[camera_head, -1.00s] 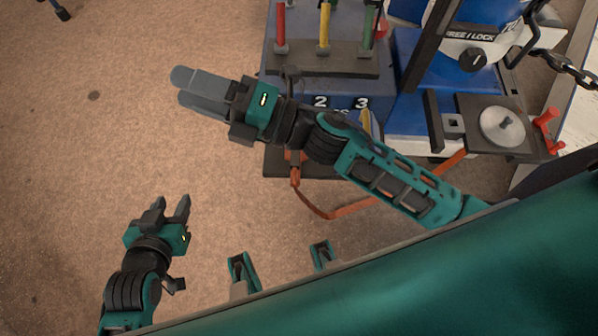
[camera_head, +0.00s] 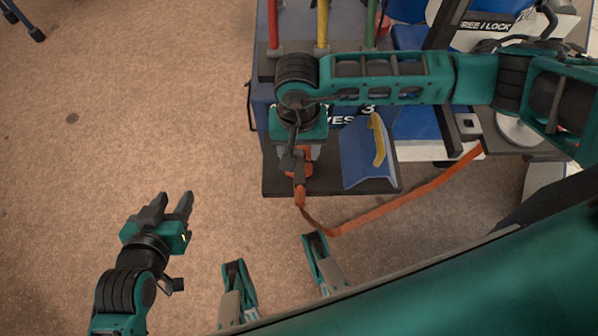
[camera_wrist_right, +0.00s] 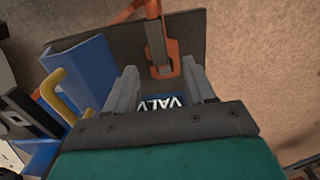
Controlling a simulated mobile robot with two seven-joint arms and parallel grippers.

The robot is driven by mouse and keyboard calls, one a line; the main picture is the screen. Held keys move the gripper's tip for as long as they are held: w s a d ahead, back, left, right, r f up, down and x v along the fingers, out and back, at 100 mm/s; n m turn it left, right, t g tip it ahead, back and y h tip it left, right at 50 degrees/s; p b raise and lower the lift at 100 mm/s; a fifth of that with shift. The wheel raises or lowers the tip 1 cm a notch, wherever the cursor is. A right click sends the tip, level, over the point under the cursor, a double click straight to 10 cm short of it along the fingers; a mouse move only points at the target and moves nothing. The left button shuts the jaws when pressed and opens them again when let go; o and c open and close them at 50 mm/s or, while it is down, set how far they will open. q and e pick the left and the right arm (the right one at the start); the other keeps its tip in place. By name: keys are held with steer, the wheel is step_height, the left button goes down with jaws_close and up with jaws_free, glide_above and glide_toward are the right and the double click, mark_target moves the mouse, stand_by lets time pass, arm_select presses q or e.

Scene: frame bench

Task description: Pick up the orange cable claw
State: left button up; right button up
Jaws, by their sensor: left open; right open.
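The orange cable claw (camera_head: 301,196) is at the left part of a dark shelf (camera_head: 330,186), with an orange strap (camera_head: 400,202) running from it to the right. My right gripper (camera_head: 301,152) points down over the claw and partly hides it. In the right wrist view the open fingers of my right gripper (camera_wrist_right: 160,74) are either side of the claw's near end (camera_wrist_right: 166,72); I cannot tell whether they touch it. A dark bar of the claw stands between its orange sides. My left gripper (camera_head: 174,206) is open and empty over bare floor at the lower left.
A blue block with a yellow handle (camera_head: 378,142) stands on the shelf just right of the claw. Red, yellow and green upright handles (camera_head: 322,24) rise behind my right arm. A blue machine (camera_head: 415,125) is at the right.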

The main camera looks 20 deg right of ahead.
mark_target(299, 168)
step_height(299, 168, down, 4)
steer(key=shift+f+b, duration=0.2)
steer(key=shift+b, duration=0.15)
steer(key=f, duration=0.2)
steer(key=f+b, duration=0.1)
steer(key=f, duration=0.2)
steer(key=shift+w+d+f, duration=0.1)
steer(key=shift+w+d, duration=0.05)
steer(key=shift+w, duration=0.05)
jaws_close()
